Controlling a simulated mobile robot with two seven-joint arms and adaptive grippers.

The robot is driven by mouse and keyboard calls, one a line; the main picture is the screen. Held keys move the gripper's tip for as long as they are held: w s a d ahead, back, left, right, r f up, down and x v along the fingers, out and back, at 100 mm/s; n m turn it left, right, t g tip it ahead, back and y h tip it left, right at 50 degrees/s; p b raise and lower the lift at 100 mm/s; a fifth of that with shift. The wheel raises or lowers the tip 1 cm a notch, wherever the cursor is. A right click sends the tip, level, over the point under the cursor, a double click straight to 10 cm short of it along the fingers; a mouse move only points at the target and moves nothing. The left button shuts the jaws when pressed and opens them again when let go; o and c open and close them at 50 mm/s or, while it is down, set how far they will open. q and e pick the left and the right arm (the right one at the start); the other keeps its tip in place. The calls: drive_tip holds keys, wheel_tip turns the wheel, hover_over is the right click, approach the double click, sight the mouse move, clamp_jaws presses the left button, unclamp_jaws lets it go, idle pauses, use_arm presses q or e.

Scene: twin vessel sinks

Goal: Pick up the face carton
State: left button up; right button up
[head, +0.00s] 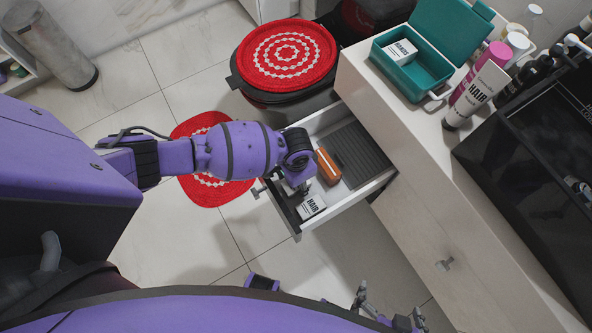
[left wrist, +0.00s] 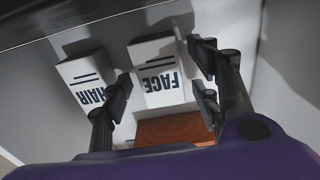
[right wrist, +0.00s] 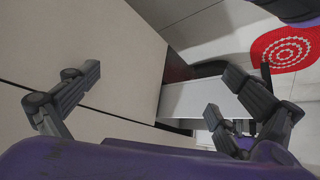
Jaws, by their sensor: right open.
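The face carton (left wrist: 158,52) is a white box with dark FACE lettering, lying in the open drawer (head: 343,202). My left gripper (left wrist: 161,84) reaches down over it, fingers apart on either side; I cannot tell if they touch it. In the head view the left gripper (head: 302,188) is inside the drawer and hides the face carton. A white HAIR carton (left wrist: 88,78) lies just beside it; it also shows in the head view (head: 311,207). My right gripper (right wrist: 165,85) is open and empty, low in front of the cabinet; it shows at the bottom of the head view (head: 388,306).
An orange-brown object (head: 327,167) and a dark ribbed tray (head: 355,154) share the drawer. The counter (head: 425,125) holds a teal box (head: 414,75) with a white carton inside, a HAIR tube (head: 476,94) and bottles. A red-topped bin (head: 287,56) stands behind the drawer.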

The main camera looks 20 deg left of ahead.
use_arm(q)
drive_tip(key=c, duration=1)
